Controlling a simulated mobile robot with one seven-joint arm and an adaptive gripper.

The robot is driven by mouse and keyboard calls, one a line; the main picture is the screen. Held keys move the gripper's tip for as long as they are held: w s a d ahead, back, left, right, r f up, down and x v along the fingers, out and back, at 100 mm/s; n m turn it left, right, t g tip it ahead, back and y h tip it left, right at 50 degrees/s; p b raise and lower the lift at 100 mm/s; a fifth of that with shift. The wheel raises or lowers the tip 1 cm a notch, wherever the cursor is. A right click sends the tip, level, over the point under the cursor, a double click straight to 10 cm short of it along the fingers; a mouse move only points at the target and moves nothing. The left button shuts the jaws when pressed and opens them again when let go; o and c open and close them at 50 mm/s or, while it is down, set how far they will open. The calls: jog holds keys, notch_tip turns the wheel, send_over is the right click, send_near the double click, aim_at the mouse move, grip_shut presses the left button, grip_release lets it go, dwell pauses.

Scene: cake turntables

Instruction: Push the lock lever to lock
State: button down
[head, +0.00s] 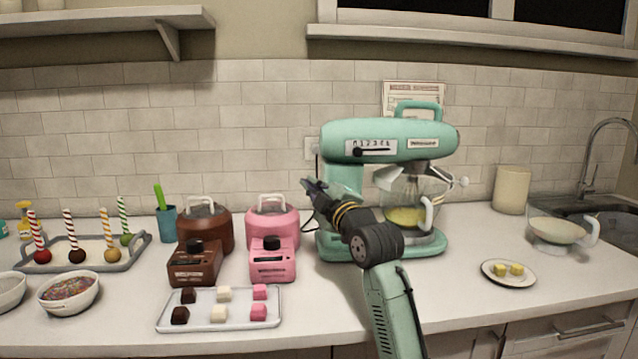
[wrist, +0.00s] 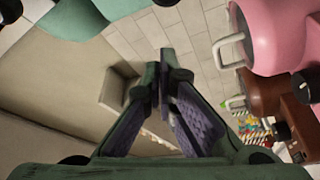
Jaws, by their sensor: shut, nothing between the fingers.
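A mint-green stand mixer (head: 405,132) stands on the counter, its head lowered over a clear bowl (head: 428,190) with yellow contents. A dark slider knob (head: 357,152) sits on the numbered panel of its head. A small pale knob (head: 462,182) shows at its right side. I cannot tell for sure which part is the lock lever. My gripper (head: 307,184) is shut and empty at the left of the mixer's column, apparently apart from it. In the wrist view the fingers (wrist: 161,65) meet, and part of the mint-green mixer (wrist: 85,18) shows at the upper left.
A brown melting pot (head: 203,222) and a pink melting pot (head: 272,222) stand just left of my gripper. A tray of cubes (head: 205,319) lies in front of them.

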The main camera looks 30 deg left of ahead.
jog(key=shift+w+d+f, duration=0.35)
jog(key=shift+w+d, duration=0.1)
jog(key=shift+d, duration=0.15)
jog(key=shift+w+d+f, duration=0.35)
jog(key=shift+w+d, duration=0.05)
jog(key=shift+d, duration=0.2)
jog(key=shift+w+d+r+m+t, duration=0.2)
jog(key=shift+d+m+t, duration=0.1)
jog(key=shift+m, duration=0.3)
jog(key=shift+w+d+r+m+t, duration=0.2)
jog(key=shift+m+t, duration=0.1)
jog(key=shift+m, duration=0.3)
